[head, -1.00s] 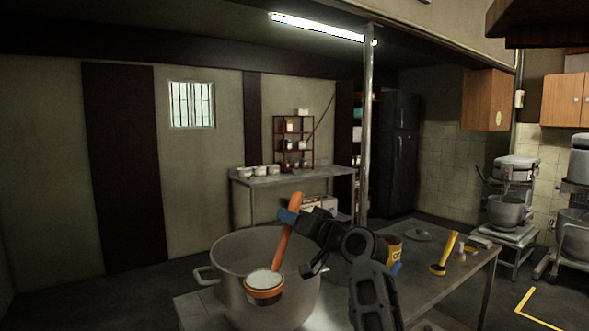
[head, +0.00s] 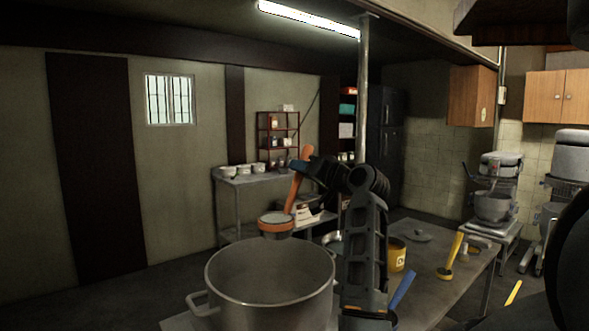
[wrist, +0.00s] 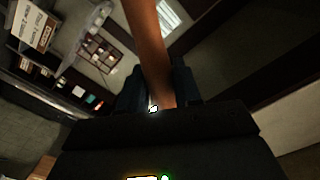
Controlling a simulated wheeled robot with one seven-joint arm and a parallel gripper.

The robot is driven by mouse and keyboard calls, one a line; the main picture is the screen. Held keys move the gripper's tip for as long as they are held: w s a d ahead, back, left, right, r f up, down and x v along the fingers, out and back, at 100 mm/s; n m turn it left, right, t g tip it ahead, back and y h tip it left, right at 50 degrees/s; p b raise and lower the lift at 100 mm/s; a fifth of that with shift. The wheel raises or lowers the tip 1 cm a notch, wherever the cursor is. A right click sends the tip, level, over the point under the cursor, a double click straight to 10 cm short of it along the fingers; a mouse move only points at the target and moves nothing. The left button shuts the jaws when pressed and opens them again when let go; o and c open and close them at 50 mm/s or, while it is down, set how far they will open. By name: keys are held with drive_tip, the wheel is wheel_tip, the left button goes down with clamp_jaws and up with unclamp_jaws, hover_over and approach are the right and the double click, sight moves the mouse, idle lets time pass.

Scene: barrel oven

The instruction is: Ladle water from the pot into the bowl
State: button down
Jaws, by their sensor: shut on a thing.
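My gripper (head: 299,165) is shut on the orange handle of the ladle (head: 276,224). The ladle's cup hangs level above the far rim of the pot, with a pale surface showing inside it. The handle also shows between the fingers in the wrist view (wrist: 152,60). The large grey metal pot (head: 270,296) stands on the near left end of the metal table. Its inside is only partly seen and I cannot make out a water level.
On the metal table (head: 440,257), to the right of my arm, stand a yellow can (head: 397,257) and a yellow-handled tool (head: 452,255). A back table (head: 262,180) carries several white containers. Mixers stand at the right.

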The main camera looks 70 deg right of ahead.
drive_tip(key=shift+w+a+f+n+t, duration=0.2)
drive_tip(key=shift+a+f+n, duration=0.1)
drive_tip(key=shift+a+n, duration=0.25)
drive_tip(key=shift+w+a+f+n+t, duration=0.1)
drive_tip(key=shift+a+f+n+t, duration=0.15)
drive_tip(key=shift+a+n, duration=0.25)
drive_tip(key=shift+w+a+r+n+t, duration=0.15)
drive_tip(key=shift+a+r+n+t, duration=0.1)
drive_tip(key=shift+a+r+n, duration=0.45)
drive_tip(key=shift+w+a+r+n+t, duration=0.2)
drive_tip(key=shift+a+r+n, duration=0.3)
drive_tip(key=shift+a+n, duration=0.3)
drive_tip(key=w+a+f+n+t+y+b, duration=0.2)
drive_tip(key=a+f+n+y+b, duration=0.1)
drive_tip(key=a+n+b, duration=0.5)
drive_tip(key=w+a+f+n+t+y+b, duration=0.2)
drive_tip(key=a+f+n+y+b, duration=0.1)
drive_tip(key=a+n+b, duration=0.6)
drive_tip(key=n+b, duration=0.3)
drive_tip(key=b, duration=0.3)
drive_tip(key=shift+a+f+y+b, duration=0.25)
drive_tip(key=shift+f+y+b, duration=0.05)
drive_tip(key=shift+f+b, duration=0.1)
drive_tip(key=shift+w+n, duration=0.1)
drive_tip(key=shift+n, duration=0.15)
